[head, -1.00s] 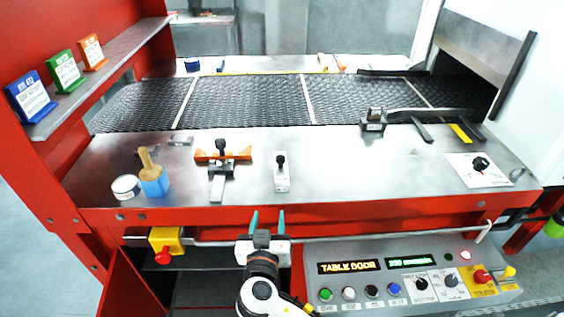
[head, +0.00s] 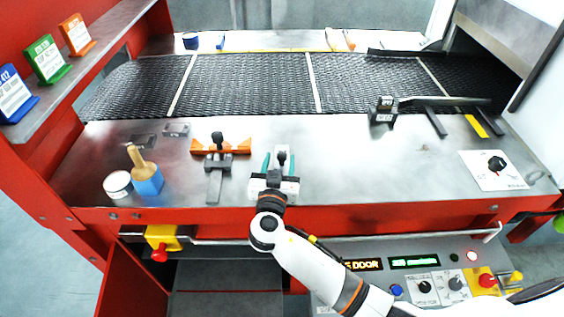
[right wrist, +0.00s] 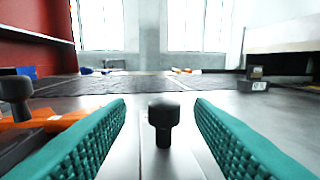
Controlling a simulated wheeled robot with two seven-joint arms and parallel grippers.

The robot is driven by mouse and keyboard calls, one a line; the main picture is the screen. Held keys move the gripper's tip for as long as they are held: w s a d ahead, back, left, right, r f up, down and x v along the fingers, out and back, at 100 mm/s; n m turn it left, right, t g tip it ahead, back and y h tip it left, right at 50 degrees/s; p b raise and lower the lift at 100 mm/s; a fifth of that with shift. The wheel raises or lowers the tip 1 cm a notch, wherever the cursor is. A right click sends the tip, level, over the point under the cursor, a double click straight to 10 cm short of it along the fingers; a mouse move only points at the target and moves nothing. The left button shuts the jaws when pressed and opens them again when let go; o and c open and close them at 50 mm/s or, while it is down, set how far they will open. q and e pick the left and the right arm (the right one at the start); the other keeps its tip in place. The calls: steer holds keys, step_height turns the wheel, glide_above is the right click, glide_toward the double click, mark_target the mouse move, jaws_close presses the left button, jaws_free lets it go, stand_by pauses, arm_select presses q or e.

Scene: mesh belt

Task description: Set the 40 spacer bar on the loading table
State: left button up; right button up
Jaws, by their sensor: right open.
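A small pale metal bar with an upright black knob (head: 281,157) lies on the steel loading table (head: 345,160). I take it for the 40 spacer bar, but no number on it is readable. My right gripper (head: 279,165) is open, its teal fingers on either side of the knob. In the right wrist view the knob (right wrist: 163,115) stands between the teal fingers, with a gap on both sides. The gripper hides much of the bar in the head view. My left gripper is not in view.
Close to the left is an orange piece with a grey knobbed clamp (head: 216,162). Further left are a brush in a blue holder (head: 147,178) and a round tin (head: 117,184). A dark labelled block (head: 383,112) stands right, before the mesh belt (head: 250,83). The middle right is clear.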

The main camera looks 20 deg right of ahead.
mark_target(282, 152)
steer(key=p+x, duration=0.2)
steer(key=x, duration=0.1)
steer(key=shift+w+d+r, duration=0.2)
steer(key=shift+w+d, duration=0.05)
steer(key=shift+d, duration=0.05)
steer(key=shift+w+d+f, duration=0.2)
steer(key=shift+w, duration=0.3)
jaws_close()
